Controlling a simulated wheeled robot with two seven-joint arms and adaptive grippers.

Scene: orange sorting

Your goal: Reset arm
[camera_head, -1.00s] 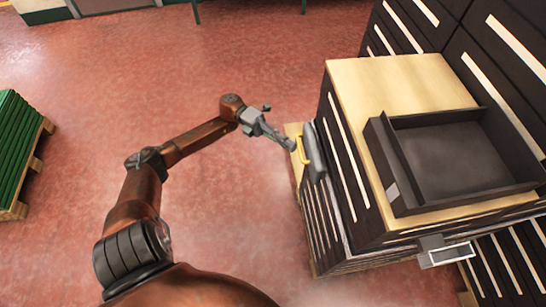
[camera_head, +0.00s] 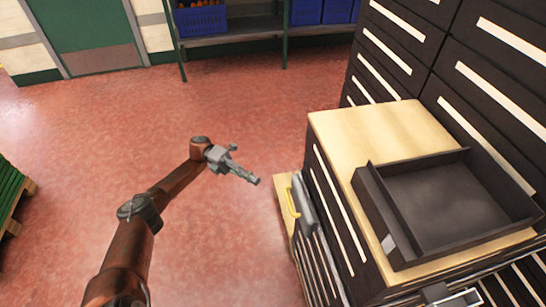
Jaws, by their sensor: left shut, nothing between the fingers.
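My left arm comes in from the bottom left. Its left gripper (camera_head: 252,179) is shut and empty, held in the air over the red floor, left of the dark drawer cabinet (camera_head: 347,240). A gap shows between the fingertips and the yellow handle (camera_head: 292,202) on the cabinet's left side. My right gripper is not in view.
A dark open tray (camera_head: 440,213) lies on the wooden cabinet top (camera_head: 372,134). Tall dark drawers (camera_head: 491,80) stand at the right. A shelf with blue crates (camera_head: 201,20) and a green door (camera_head: 87,33) are at the back. The floor (camera_head: 215,110) between is clear.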

